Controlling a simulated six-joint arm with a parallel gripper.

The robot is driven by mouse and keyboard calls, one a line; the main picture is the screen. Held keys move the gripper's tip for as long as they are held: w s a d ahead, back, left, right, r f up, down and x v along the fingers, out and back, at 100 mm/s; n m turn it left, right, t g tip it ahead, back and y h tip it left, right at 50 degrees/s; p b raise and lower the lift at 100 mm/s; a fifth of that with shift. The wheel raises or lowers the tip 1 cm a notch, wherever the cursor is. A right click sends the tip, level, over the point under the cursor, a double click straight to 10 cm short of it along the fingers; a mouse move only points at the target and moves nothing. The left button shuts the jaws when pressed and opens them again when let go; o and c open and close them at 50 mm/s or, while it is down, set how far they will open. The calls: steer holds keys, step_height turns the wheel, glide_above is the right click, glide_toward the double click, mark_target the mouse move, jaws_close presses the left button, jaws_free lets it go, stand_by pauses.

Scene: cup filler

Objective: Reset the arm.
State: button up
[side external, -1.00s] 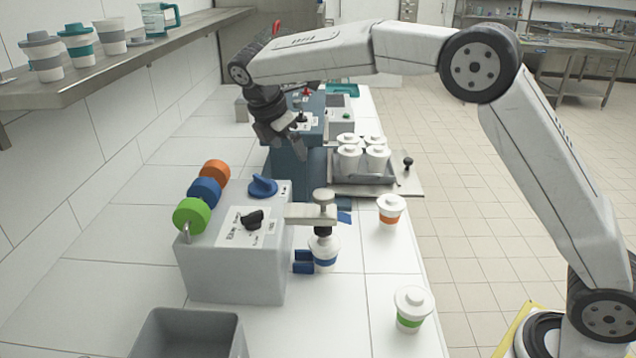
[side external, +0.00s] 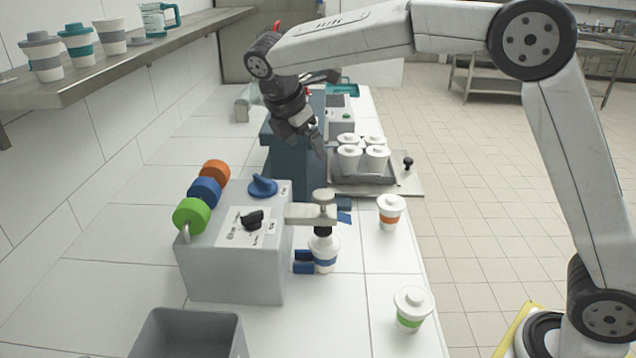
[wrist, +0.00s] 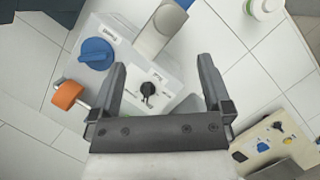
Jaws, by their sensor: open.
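My gripper (side external: 315,140) is raised in the air over the counter, in front of the blue-grey machine and left of the tray of white cups. In the wrist view my gripper (wrist: 165,95) has its two fingers wide apart with nothing between them. Below it lies the grey filler box (side external: 235,262) with a black knob (wrist: 148,89) and a blue knob (wrist: 97,54). A white cup with a blue band (side external: 324,250) stands under the filler's nozzle, beside blue clamp pads.
A cup with an orange band (side external: 391,211) and one with a green band (side external: 411,309) stand along the counter's right edge. Several white cups sit in a metal tray (side external: 362,184). A grey bin (side external: 190,338) is at the front. A shelf (side external: 130,62) with cups overhangs the left.

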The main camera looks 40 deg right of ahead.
steer(key=s+d+f+m+t+y, duration=0.1)
steer(key=s+f+m, duration=0.4)
steer(key=s+m, duration=0.1)
steer(key=s+d+f+m+y, duration=0.2)
steer(key=s+f+m, duration=0.4)
steer(key=s, duration=0.2)
steer(key=s+d+f+m+t+y, duration=0.1)
steer(key=s+d+f+m, duration=0.1)
steer(key=s+f+m, duration=0.3)
steer(key=shift+s+d+f+m+t, duration=0.2)
steer(key=shift+s+m, duration=0.1)
steer(key=shift+s, duration=0.3)
steer(key=shift+s+d+f+m+t, duration=0.1)
steer(key=shift+s+f+m, duration=0.15)
steer(key=shift+s, duration=0.35)
